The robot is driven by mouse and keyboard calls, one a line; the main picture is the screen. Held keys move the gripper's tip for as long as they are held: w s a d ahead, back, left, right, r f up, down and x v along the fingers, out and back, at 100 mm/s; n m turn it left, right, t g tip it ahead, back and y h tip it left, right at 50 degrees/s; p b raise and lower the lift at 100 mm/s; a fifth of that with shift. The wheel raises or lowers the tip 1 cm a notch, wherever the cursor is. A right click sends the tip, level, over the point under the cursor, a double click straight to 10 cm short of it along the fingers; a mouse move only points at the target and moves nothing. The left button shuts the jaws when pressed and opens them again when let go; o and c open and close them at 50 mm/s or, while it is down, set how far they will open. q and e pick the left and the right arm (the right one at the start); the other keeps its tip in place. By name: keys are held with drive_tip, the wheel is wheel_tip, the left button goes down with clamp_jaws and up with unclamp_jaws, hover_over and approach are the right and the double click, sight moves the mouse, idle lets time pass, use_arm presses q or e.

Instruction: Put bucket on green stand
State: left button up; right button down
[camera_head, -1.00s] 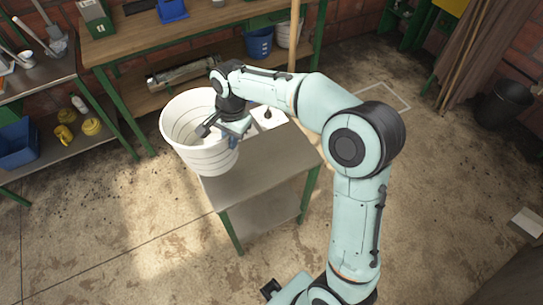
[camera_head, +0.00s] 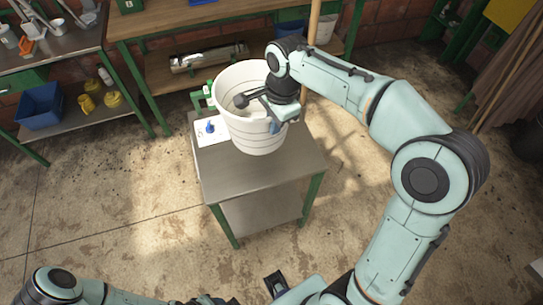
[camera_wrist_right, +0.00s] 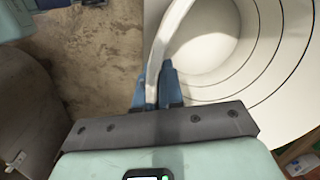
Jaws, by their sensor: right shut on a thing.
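The white bucket (camera_head: 250,135) with dark rings is upright over the back part of the green-legged stand (camera_head: 235,180), which has a bare grey metal top. I cannot tell whether its base touches the top. My right gripper (camera_head: 262,106) is shut on the bucket's rim. In the right wrist view, the blue fingers (camera_wrist_right: 158,90) pinch the rim of the bucket (camera_wrist_right: 205,50), and its inside shows on the right.
A white plate with a blue knob (camera_head: 209,128) and a green part (camera_head: 203,97) are beside the bucket at the stand's back left. A wooden workbench (camera_head: 190,32) stands behind. A shelf with a blue bin (camera_head: 40,105) is at left. Floor right of the stand is clear.

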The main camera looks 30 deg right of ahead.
use_arm(q)
drive_tip(key=shift+s+f+b, duration=0.25)
drive_tip(key=shift+f+b, duration=0.15)
drive_tip(key=shift+f, duration=0.15)
drive_tip(key=shift+s+f+b, duration=0.25)
drive_tip(key=shift+f+b, duration=0.15)
drive_tip(key=shift+f, duration=0.15)
use_arm(e)
wheel_tip(320, 180, down, 15)
drive_tip(key=shift+f, duration=0.1)
drive_tip(key=c, duration=1.3)
unclamp_jaws()
use_arm(q)
drive_tip(key=shift+f, duration=0.1)
use_arm(e)
drive_tip(key=shift+o, duration=0.2)
drive_tip(key=shift+r, duration=0.2)
use_arm(q)
drive_tip(key=shift+w+r+p, duration=0.35)
drive_tip(key=shift+r+p, duration=0.35)
drive_tip(key=shift+r, duration=0.15)
use_arm(e)
wheel_tip(320, 180, up, 12)
drive_tip(key=s, duration=0.1)
drive_tip(key=shift+s+d, duration=0.15)
drive_tip(key=shift+d, duration=0.3)
